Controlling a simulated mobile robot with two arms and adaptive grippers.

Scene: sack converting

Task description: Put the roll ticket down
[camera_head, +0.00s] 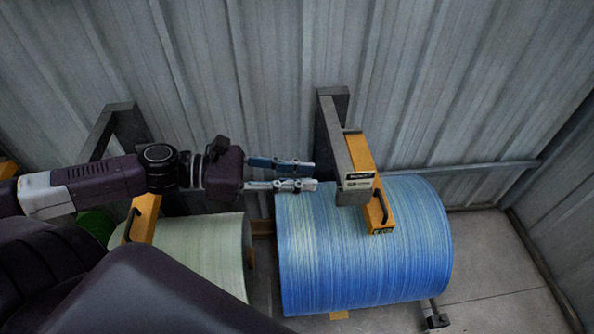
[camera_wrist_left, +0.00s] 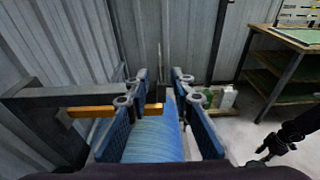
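My left gripper (camera_head: 315,175) reaches in from the left above the near left edge of the blue roll (camera_head: 350,260). Its two fingers are apart, with a visible gap. In the left wrist view, the left gripper (camera_wrist_left: 160,88) also shows open, with the blue roll (camera_wrist_left: 152,142) beyond and below the gap. I see no roll ticket between the fingers, and I cannot make one out on the roll. A dark jointed part at the right of the left wrist view looks like my right gripper (camera_wrist_left: 277,145); its opening is unclear.
A grey post arm (camera_head: 335,140) with a labelled end and a yellow bar (camera_head: 368,180) overhang the blue roll. A pale green roll (camera_head: 205,255) lies to the left. A corrugated wall (camera_head: 270,70) stands close behind. A green-topped bench (camera_wrist_left: 298,36) is at the right.

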